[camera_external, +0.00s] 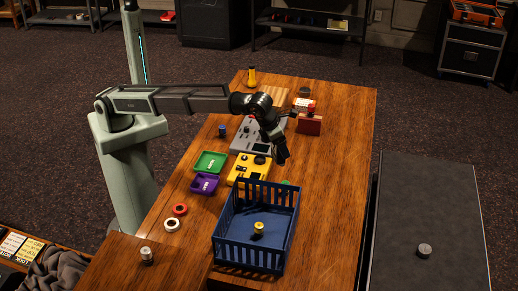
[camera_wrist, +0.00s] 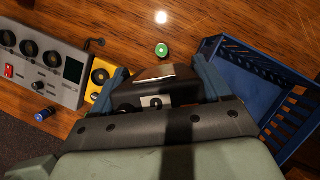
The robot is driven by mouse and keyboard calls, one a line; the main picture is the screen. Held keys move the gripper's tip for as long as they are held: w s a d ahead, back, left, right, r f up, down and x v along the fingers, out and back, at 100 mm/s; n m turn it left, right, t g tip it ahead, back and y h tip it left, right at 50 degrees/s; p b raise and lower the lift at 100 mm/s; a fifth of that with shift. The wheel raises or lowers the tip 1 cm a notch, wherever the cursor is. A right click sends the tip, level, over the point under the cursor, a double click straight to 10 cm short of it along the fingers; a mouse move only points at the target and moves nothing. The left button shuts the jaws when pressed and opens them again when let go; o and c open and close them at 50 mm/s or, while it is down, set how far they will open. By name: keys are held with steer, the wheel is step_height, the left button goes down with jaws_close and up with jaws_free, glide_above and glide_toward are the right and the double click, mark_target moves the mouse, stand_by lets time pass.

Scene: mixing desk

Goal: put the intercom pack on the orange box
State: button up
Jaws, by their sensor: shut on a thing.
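My gripper (camera_external: 281,155) is shut on a dark, glossy pack (camera_wrist: 168,73) with knobs and a pale label, which I take to be the intercom pack. In the external view the pack is hard to tell from the dark fingers. A yellow-orange box (camera_external: 246,169) with dark knobs lies on the table, to the left of and below my gripper in that view. It also shows in the wrist view (camera_wrist: 98,96), partly hidden behind the left finger. The pack is apart from this box. A red box (camera_external: 309,126) stands farther back on the table.
A blue slatted basket (camera_external: 230,225) with a small yellow-topped item stands in front of the yellow-orange box. A grey mixer (camera_external: 246,136) lies behind it. The table's right side (camera_external: 335,170) is clear. An orange case (camera_external: 477,13) sits on a far cabinet.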

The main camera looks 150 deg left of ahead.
steer(key=s+a+n+g, duration=0.1)
steer(key=s+a+n, duration=0.1)
steer(key=s+a, duration=0.45)
steer(key=s+a+n, duration=0.1)
steer(key=s+a, duration=0.2)
steer(key=a, duration=0.6)
steer(key=n+g+h, duration=0.1)
steer(key=n+g, duration=0.2)
steer(key=n, duration=0.5)
glide_above(304, 102)
steer(key=shift+s+a+f, duration=0.1)
steer(key=shift+f, duration=3.65)
steer(key=shift+a+f, duration=0.1)
steer(key=shift+f, duration=3.65)
steer(key=shift+f, duration=0.15)
steer(key=o, duration=1.2)
